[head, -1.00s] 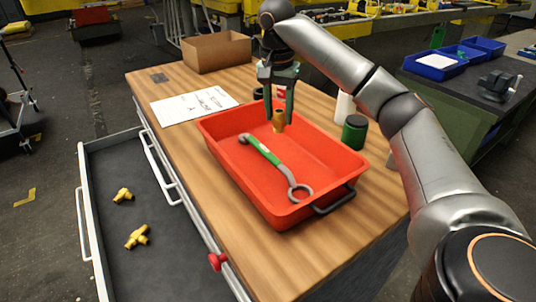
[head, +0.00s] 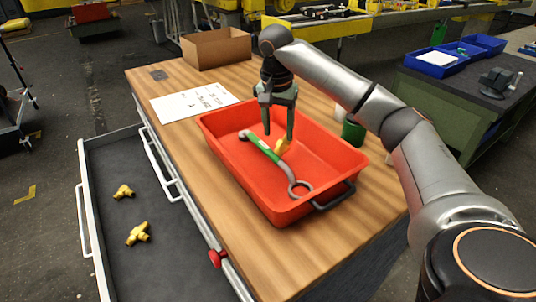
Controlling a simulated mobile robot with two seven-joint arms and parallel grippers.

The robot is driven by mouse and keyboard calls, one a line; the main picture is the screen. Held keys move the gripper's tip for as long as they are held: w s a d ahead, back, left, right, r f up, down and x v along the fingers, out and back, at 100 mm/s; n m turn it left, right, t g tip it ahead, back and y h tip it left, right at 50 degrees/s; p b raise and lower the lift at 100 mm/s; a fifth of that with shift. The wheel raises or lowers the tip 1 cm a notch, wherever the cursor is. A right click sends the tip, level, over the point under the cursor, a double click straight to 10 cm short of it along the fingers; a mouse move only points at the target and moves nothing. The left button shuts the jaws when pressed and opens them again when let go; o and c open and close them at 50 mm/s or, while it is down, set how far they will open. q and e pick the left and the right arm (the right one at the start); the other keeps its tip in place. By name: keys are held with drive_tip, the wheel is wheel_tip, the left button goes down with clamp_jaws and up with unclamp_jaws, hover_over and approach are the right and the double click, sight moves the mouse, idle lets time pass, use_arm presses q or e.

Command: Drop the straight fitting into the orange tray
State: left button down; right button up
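The orange-red tray (head: 222,149) sits on the wooden worktop. The straight fitting (head: 283,147), small and brass-coloured, is inside the tray, tilted and close beside the green-handled wrench; I cannot tell if they touch. My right gripper (head: 278,135) points down over the tray, its two fingers spread apart. The fitting is just below the fingertips, not between them. My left gripper is not in view.
The wrench (head: 263,147) lies lengthwise in the tray. An open drawer (head: 105,212) holds an elbow fitting (head: 123,191) and a tee fitting (head: 138,233).

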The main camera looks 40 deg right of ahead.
drive_tip(key=o, duration=0.3)
wheel_tip(320, 180, up, 12)
drive_tip(key=a, duration=0.1)
drive_tip(key=shift+s+a+r, duration=0.15)
drive_tip(key=shift+s+r, duration=0.05)
drive_tip(key=shift+s, duration=0.15)
idle(0.4)
drive_tip(key=shift+a+f, duration=0.1)
idle(0.5)
